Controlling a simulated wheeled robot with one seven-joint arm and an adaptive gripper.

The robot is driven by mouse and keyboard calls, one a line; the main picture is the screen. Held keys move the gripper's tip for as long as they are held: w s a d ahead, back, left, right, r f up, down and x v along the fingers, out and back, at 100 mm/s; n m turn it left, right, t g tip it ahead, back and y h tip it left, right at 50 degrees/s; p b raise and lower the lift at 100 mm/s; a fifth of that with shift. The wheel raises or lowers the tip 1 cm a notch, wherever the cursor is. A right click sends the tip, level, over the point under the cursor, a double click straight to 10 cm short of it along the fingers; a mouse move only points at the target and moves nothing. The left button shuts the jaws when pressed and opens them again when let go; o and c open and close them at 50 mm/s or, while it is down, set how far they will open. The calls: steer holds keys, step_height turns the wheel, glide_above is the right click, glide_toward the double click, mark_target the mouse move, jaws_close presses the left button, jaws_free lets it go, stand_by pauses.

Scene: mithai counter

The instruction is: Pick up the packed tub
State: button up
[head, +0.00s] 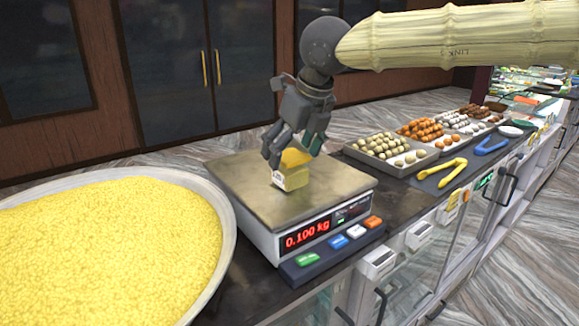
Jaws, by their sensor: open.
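The packed tub (294,180) is a small yellow-filled tub with a white label on its side. It sits on the metal pan of the weighing scale (240,185), whose red display reads 0.100 kg. My gripper (292,152) points down from above, with its dark fingers spread and its fingertips close around the upper part of the tub. Part of the tub's top is hidden behind the fingers. I cannot tell whether a finger touches it.
A wide metal tray (228,235) heaped with yellow sweets stands left of the scale. Right of it are trays of round sweets (385,147), yellow tongs (440,172) and blue tongs (492,144). The counter's front edge has handles and price tags.

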mark_target(294, 157)
steer(key=shift+w+f+p, duration=0.65)
steer(key=shift+w+f, duration=0.15)
steer(key=shift+f, duration=0.15)
steer(key=shift+s+f+p, duration=0.35)
steer(key=shift+f+p, duration=0.2)
steer(key=shift+f, duration=0.1)
steer(key=shift+a+f, duration=0.1)
steer(key=shift+f, duration=0.25)
steer(key=shift+w+f, duration=0.6)
steer(key=shift+s+r, duration=0.1)
steer(key=shift+s, duration=0.05)
steer(key=shift+s+r, duration=0.1)
steer(key=shift+s, duration=0.05)
steer(key=c, duration=1.2)
